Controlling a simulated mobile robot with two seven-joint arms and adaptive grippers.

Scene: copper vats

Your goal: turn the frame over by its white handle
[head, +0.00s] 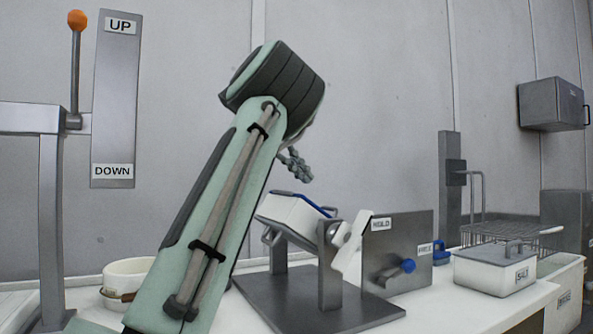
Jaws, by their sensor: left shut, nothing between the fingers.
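The frame (293,213) is a pale, tilted box with a blue edge, held between two grey posts on a dark base plate in the middle of the head view. A white handle (350,246) sits at its right side, just beyond the front post, and slants. My left gripper (302,172) shows as small dark fingers beyond my arm's wrist, above the frame. It is shut and empty, apart from the handle, which is lower and to the right. My left arm hides part of the gripper and the area left of the frame. My right gripper is out of view.
Farther right are a lidded white box (494,273) and a wire basket (497,231). A white pot (124,278) and an UP/DOWN lever panel (115,100) are left.

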